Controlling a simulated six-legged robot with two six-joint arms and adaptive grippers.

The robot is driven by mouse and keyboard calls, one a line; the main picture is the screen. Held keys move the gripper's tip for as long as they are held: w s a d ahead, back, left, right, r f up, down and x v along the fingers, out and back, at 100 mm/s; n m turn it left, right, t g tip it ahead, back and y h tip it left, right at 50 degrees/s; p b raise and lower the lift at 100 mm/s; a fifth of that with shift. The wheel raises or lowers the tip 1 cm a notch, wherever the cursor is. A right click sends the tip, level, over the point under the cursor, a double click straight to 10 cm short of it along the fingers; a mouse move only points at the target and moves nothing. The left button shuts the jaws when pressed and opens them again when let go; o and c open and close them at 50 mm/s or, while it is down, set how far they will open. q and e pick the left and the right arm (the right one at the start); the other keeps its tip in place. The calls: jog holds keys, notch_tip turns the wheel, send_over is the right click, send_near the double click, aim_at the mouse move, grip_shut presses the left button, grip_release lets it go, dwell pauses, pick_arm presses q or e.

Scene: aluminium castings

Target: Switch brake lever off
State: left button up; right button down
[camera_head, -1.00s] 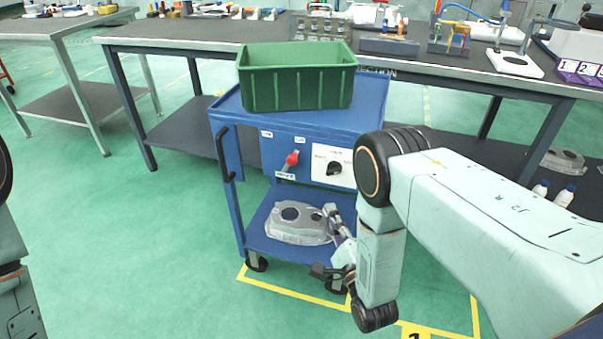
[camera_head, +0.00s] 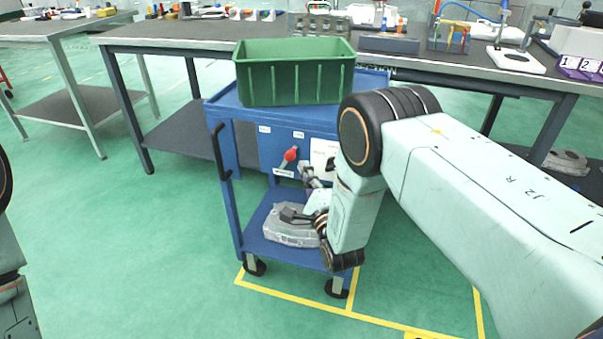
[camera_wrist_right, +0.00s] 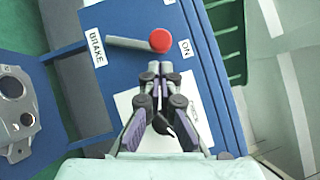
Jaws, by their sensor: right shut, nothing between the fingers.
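The brake lever (camera_head: 290,155) has a red knob and a grey shaft on the blue front panel of the cart. In the head view it tilts up to the right. In the right wrist view the red knob (camera_wrist_right: 160,40) lies close to the ON label (camera_wrist_right: 185,48), and the BRAKE label (camera_wrist_right: 96,46) is by the shaft's other end. My right gripper (camera_head: 306,171) is shut and empty, just below and right of the lever. In the wrist view its fingertips (camera_wrist_right: 160,67) are together, close to the knob; contact cannot be told. My left gripper is out of view.
A green crate (camera_head: 295,97) stands on the cart top (camera_head: 222,101). A grey casting (camera_head: 287,232) lies on the lower shelf, partly behind my right gripper. A white panel (camera_head: 322,153) is right of the lever, partly hidden by my arm. Open floor lies left of the cart.

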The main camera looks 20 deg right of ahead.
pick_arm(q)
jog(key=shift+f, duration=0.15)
pick_arm(e)
jog(key=shift+w+a+r, duration=0.3)
jog(key=shift+w+a, duration=0.05)
jog(key=shift+a, duration=0.1)
jog(key=shift+r, duration=0.15)
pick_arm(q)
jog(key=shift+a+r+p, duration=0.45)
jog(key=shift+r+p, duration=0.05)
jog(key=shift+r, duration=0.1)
pick_arm(e)
jog(key=shift+w+a+r+n, duration=0.1)
jog(key=shift+a+n, duration=0.1)
jog(key=shift+n, duration=0.2)
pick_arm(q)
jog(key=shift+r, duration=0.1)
